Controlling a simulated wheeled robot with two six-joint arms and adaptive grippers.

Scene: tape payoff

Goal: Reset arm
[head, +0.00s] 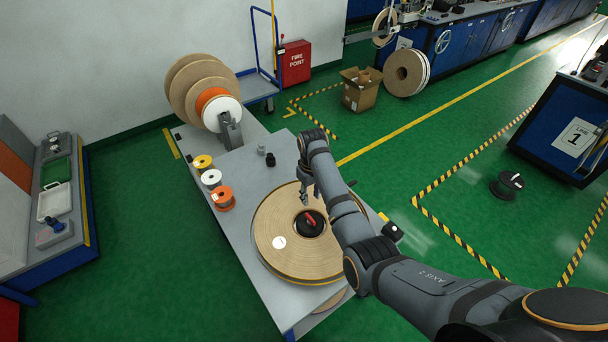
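My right arm reaches in from the lower right over the grey table. Its gripper (305,193) points down above the large tan tape reel (277,218), just behind the hub. The fingers are too small in the picture to show whether they are open or shut, and I see nothing held between them. The reel lies flat on the table, with a black hub with a red lever (309,221) at its centre and a white round label (279,242). My arm hides part of the reel's right side. My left gripper is not in view.
Upright reels (196,92) stand on a grey bracket (230,132) at the table's far end. Yellow, white and orange spools (223,197) line the left edge. Small black parts (270,159) stand near the middle. A side bench (57,215) is at left; green floor surrounds the table.

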